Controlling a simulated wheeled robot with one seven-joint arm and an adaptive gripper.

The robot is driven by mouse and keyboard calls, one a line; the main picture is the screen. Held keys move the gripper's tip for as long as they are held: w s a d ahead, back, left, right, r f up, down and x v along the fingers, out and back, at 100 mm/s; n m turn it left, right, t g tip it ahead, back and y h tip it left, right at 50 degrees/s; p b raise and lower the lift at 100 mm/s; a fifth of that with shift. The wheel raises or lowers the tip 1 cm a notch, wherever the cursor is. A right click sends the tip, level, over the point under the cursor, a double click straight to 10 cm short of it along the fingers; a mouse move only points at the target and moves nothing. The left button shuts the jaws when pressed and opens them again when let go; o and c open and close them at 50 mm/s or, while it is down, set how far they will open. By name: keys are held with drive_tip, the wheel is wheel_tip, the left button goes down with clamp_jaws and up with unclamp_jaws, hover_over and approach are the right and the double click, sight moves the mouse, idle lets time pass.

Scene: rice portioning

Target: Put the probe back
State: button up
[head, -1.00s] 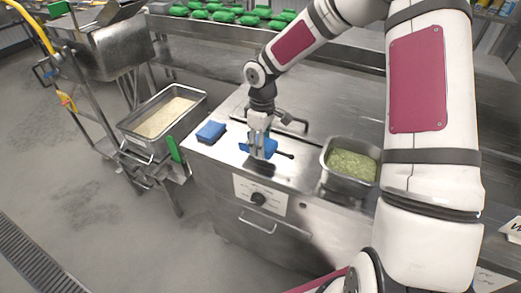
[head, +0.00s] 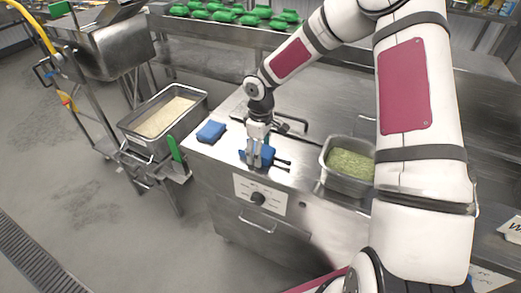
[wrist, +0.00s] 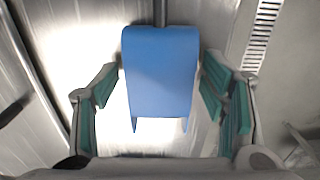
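The probe has a blue body and a dark rod. In the head view its blue part (head: 267,154) shows at my gripper (head: 257,163), with the rod pointing right, low over the steel counter near its front edge. In the wrist view the blue body (wrist: 160,75) fills the space between the fingers of my gripper (wrist: 160,62). A holder for the probe cannot be made out.
A blue sponge-like block (head: 211,131) lies on the counter's left corner. A metal pan of green food (head: 349,163) stands at the right. A rice pan (head: 165,117) is on a cart at left. A dark handle (head: 292,121) lies behind my gripper.

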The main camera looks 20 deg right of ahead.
drive_tip(key=shift+r, duration=0.1)
drive_tip(key=s+r+m+h, duration=0.1)
drive_tip(key=s+r, duration=0.3)
drive_tip(key=r, duration=0.6)
drive_tip(key=s+r+m+h, duration=0.1)
drive_tip(key=s+r, duration=0.2)
drive_tip(key=r, duration=0.7)
drive_tip(key=s+r+m+t+y, duration=0.1)
drive_tip(key=s+r, duration=0.4)
drive_tip(key=s, duration=0.6)
drive_tip(key=s+r+m+t+y, duration=0.1)
drive_tip(key=s+r+m+t, duration=0.3)
drive_tip(key=s, duration=0.7)
drive_tip(key=shift+a+r+m, duration=0.3)
drive_tip(key=shift+r+m, duration=0.7)
drive_tip(key=shift+r, duration=0.05)
